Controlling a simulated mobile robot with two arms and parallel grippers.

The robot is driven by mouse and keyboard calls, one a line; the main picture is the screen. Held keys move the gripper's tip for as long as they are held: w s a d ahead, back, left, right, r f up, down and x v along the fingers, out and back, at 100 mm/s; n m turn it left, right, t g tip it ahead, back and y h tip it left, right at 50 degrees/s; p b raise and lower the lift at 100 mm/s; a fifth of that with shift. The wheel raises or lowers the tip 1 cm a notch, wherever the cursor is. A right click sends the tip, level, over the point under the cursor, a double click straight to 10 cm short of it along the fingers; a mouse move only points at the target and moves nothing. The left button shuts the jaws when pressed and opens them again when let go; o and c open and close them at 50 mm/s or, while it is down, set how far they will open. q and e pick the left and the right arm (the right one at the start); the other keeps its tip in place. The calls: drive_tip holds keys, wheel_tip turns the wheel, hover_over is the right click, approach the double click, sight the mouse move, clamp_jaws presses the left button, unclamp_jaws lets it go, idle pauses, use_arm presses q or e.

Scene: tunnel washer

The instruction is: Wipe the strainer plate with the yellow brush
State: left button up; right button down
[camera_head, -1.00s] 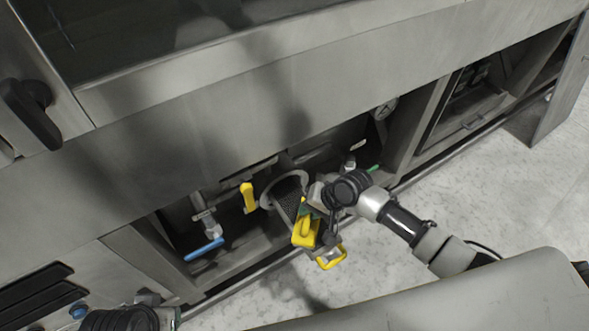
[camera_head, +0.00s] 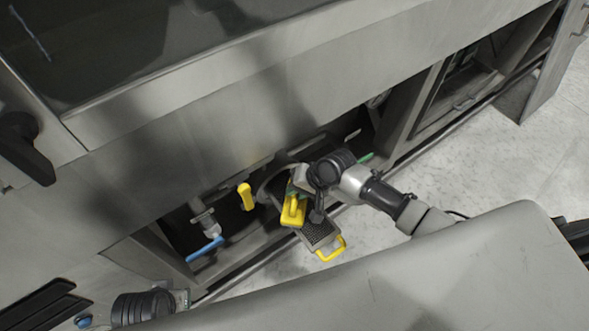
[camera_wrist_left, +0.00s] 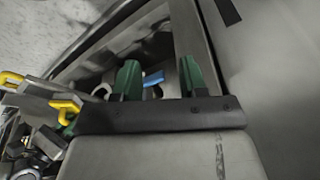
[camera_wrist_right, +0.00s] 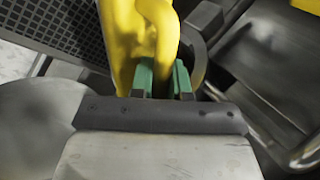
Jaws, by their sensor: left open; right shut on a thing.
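The yellow brush (camera_head: 293,209) is held in my right gripper (camera_head: 306,193), above the strainer plate. It fills the top middle of the right wrist view (camera_wrist_right: 143,40), between the green fingers (camera_wrist_right: 162,80). The strainer plate (camera_head: 322,234) is a dark perforated plate with a yellow loop handle (camera_head: 331,250), slanting out of a round opening in the machine. Its mesh shows at the upper left of the right wrist view (camera_wrist_right: 60,22). I cannot tell whether the bristles touch it. My left gripper (camera_wrist_left: 160,80) is open and empty in the left wrist view.
A yellow valve handle (camera_head: 246,196) and a blue lever (camera_head: 205,249) stand left of the opening in the lower recess. The machine's steel front panel (camera_head: 250,105) overhangs the recess. Pale floor (camera_head: 470,165) is free at the right.

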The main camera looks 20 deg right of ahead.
drive_tip(key=shift+s+r+p, duration=0.1)
drive_tip(key=shift+r+p, duration=0.25)
drive_tip(key=shift+r, duration=0.55)
drive_tip(key=shift+r+p, duration=0.4)
drive_tip(key=shift+p, duration=0.15)
drive_tip(key=shift+r+p, duration=0.5)
drive_tip(key=shift+p, duration=0.05)
use_arm(q)
drive_tip(key=shift+s+f+g+p, duration=0.6)
drive_tip(key=shift+s+f, duration=1.4)
drive_tip(key=shift+f, duration=4.8)
use_arm(e)
drive_tip(key=shift+r, duration=0.55)
drive_tip(key=shift+r+p, duration=0.5)
drive_tip(key=shift+p, duration=0.15)
drive_tip(key=shift+r+p, duration=0.35)
drive_tip(key=shift+p, duration=0.1)
drive_tip(key=shift+r+p, duration=0.4)
drive_tip(key=shift+p, duration=0.05)
use_arm(q)
drive_tip(key=s+a+f+p, duration=0.1)
drive_tip(key=s+a+f, duration=0.1)
drive_tip(key=s+f, duration=0.6)
drive_tip(key=shift+s+g, duration=0.3)
drive_tip(key=shift+s, duration=1.15)
use_arm(e)
drive_tip(key=shift+r, duration=0.45)
